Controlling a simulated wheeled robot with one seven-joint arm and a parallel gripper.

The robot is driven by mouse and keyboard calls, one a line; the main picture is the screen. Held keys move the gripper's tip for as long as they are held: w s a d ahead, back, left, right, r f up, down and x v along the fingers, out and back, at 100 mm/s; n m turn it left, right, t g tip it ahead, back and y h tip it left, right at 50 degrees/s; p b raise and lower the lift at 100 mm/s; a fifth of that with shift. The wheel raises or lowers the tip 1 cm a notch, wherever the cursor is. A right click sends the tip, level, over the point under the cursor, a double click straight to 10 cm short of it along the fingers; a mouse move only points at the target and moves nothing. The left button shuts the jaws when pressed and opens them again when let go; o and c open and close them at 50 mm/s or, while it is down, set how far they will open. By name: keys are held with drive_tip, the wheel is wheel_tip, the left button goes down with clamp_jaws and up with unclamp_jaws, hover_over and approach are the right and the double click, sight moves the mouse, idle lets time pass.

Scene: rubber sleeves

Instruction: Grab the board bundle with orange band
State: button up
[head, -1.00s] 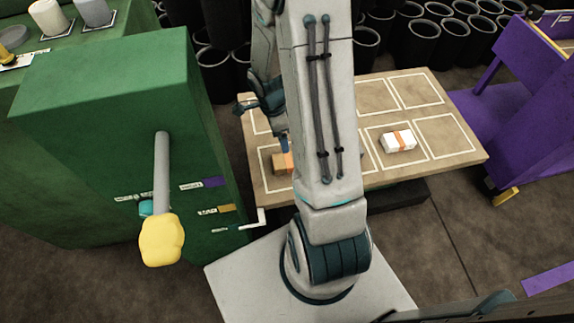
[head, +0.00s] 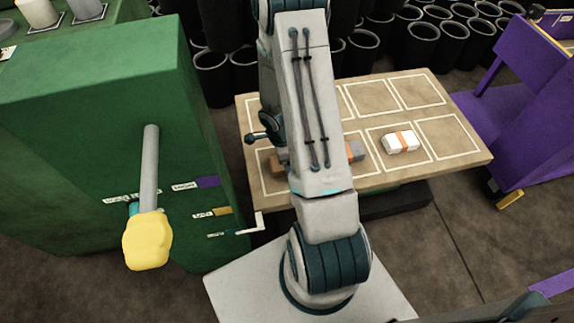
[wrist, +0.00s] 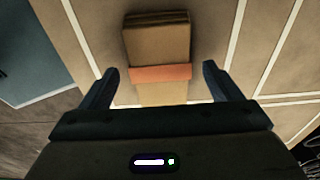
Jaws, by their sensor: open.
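The board bundle (wrist: 157,40) is a stack of brown boards with an orange band (wrist: 161,73) around it. In the wrist view it lies between and ahead of the fingers of my gripper (wrist: 160,72), which are open, one on each side with gaps. Nothing is held. In the head view, my arm hides most of the board bundle (head: 265,162); only a brown part shows at the left of the arm, on the table. My gripper's fingers are hidden there behind the arm.
The table (head: 455,175) has white-outlined squares. A white bundle with an orange band (head: 401,142) lies to the right. A grey item with orange (head: 355,151) shows partly beside my arm. A green cabinet (head: 100,110) stands left, a purple structure (head: 520,110) right, black bins (head: 420,45) behind.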

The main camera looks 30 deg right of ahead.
drive_tip(key=shift+d+f, duration=0.1)
drive_tip(key=shift+f, duration=0.85)
drive_tip(key=shift+c, duration=0.4)
drive_tip(key=c, duration=1.1)
drive_tip(key=shift+o, duration=0.2)
drive_tip(key=shift+r, duration=0.1)
